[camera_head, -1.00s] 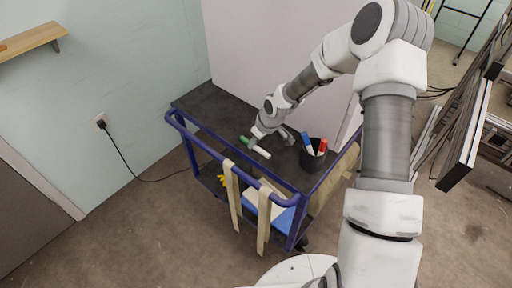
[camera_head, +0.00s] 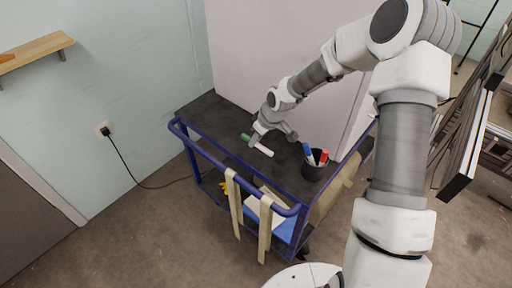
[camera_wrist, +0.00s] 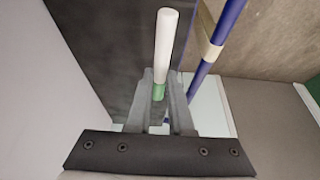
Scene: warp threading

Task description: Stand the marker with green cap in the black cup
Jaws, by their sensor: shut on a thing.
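The marker with green cap has a white body (camera_wrist: 166,45) and a green cap (camera_wrist: 158,91). My gripper (camera_wrist: 159,82) is shut on it at the green cap end, with the white body sticking out beyond the fingers. In the head view the marker (camera_head: 264,150) is tilted at my gripper (camera_head: 256,140), over the dark cart top. The small gap between marker and top is hard to judge. The black cup (camera_head: 314,171) stands upright to the right on the cart top, apart from my gripper. It holds a blue and a red marker.
The dark cart top (camera_head: 208,108) has a blue rail (camera_head: 225,168) along its near side, with tan straps (camera_head: 234,205) hanging from it. A pale panel (camera_head: 275,55) stands close behind the cart. The top between my gripper and the cup is clear.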

